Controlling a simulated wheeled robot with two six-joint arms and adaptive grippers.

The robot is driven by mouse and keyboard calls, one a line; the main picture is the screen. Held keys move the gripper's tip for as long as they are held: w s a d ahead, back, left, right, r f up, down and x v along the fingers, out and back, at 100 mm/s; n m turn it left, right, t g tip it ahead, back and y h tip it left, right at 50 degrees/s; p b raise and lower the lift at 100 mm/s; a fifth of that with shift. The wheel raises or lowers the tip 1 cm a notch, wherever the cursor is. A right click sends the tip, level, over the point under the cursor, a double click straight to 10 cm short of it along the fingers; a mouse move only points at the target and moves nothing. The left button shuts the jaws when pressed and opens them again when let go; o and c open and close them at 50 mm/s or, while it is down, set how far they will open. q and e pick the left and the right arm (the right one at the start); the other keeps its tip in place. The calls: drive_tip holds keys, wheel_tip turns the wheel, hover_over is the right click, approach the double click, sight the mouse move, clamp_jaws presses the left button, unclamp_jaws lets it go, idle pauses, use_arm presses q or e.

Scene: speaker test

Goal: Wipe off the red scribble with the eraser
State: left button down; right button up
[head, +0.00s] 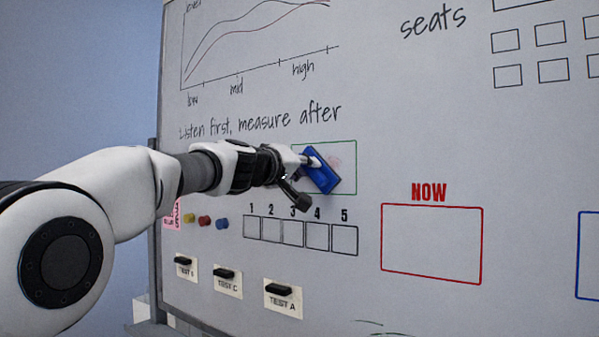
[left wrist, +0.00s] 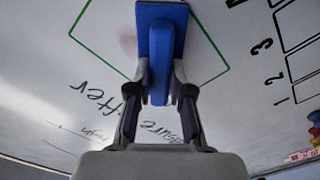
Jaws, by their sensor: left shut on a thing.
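The blue eraser (head: 323,175) is at the whiteboard, inside the green-outlined box (head: 356,165), and sits tilted in the head view. My left gripper (head: 309,161) is shut on its handle. The left wrist view shows the blue eraser (left wrist: 161,30) between both fingers of my left gripper (left wrist: 160,82), over the green box. The red scribble (head: 335,160) is a faint pink smear just beside the eraser. It also shows as a pale pink patch in the left wrist view (left wrist: 127,42). The eraser may hide part of it. I cannot tell whether the eraser presses on the board.
The whiteboard (head: 420,120) carries a chart, handwriting, numbered boxes and a red NOW box (head: 431,245). Several coloured magnets (head: 204,221) and labelled cards with black clips (head: 283,290) sit below my left arm. The board's left edge stands near the arm.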

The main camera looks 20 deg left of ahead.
use_arm(q)
drive_tip(key=shift+s+d, duration=0.25)
drive_tip(key=shift+d, duration=0.3)
drive_tip(key=shift+s+d, duration=0.2)
drive_tip(key=shift+d, duration=0.3)
drive_tip(key=shift+s+d+b, duration=0.2)
drive_tip(key=shift+d+b, duration=0.1)
drive_tip(key=shift+d, duration=0.35)
drive_tip(key=shift+s+d+b, duration=0.15)
drive_tip(key=shift+d+b, duration=0.1)
drive_tip(key=shift+d, duration=0.35)
drive_tip(key=shift+s+d, duration=0.1)
drive_tip(key=shift+d, duration=0.4)
drive_tip(key=shift+a+r, duration=0.1)
drive_tip(key=shift+r, duration=0.05)
drive_tip(key=shift+w+a, duration=0.25)
drive_tip(key=shift+a, duration=0.55)
drive_tip(key=shift+w+a, duration=0.3)
drive_tip(key=shift+a, duration=0.5)
drive_tip(key=shift+w+a, duration=0.25)
drive_tip(key=shift+a, duration=0.55)
drive_tip(key=shift+w+a, duration=0.25)
drive_tip(key=shift+a, duration=0.4)
drive_tip(key=shift+w+a, duration=0.25)
drive_tip(key=shift+a, duration=0.35)
drive_tip(key=shift+s+d, duration=0.1)
